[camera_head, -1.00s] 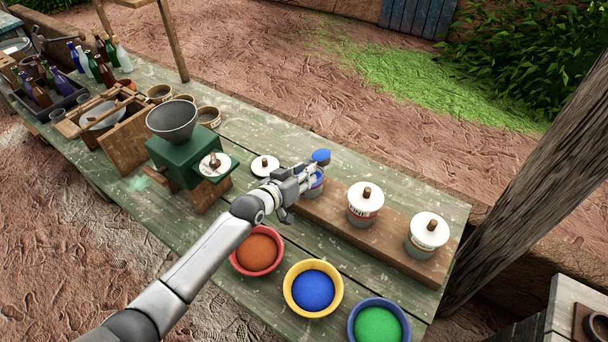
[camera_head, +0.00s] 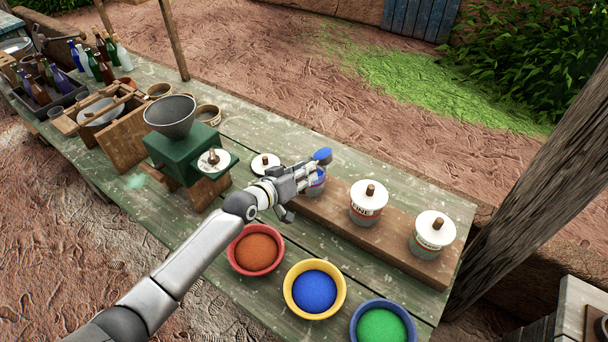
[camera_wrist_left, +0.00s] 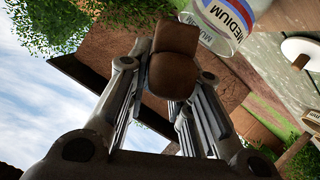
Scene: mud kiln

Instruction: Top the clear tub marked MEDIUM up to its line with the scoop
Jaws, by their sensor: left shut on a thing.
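My left gripper (camera_head: 308,174) is shut on the brown handle of the scoop (camera_wrist_left: 174,58), which fills the middle of the left wrist view. In the head view the scoop's blue end (camera_head: 322,155) is just above and beyond the fingers, over or beside the open tub's rim; I cannot tell which. The clear tub marked MEDIUM (camera_wrist_left: 226,22) shows its label in the wrist view. In the head view this tub (camera_head: 317,187) stands on the wooden board, partly hidden by my fingers. Its fill level against the line is not readable. My right gripper is not in view.
A white lid (camera_head: 265,164) lies left of the gripper. Lidded tubs marked FINE (camera_head: 366,213) and another (camera_head: 428,242) stand on the board. Bowls of orange (camera_head: 256,250), blue (camera_head: 314,290) and green powder (camera_head: 381,326) line the front. A green grinder (camera_head: 180,158) stands left.

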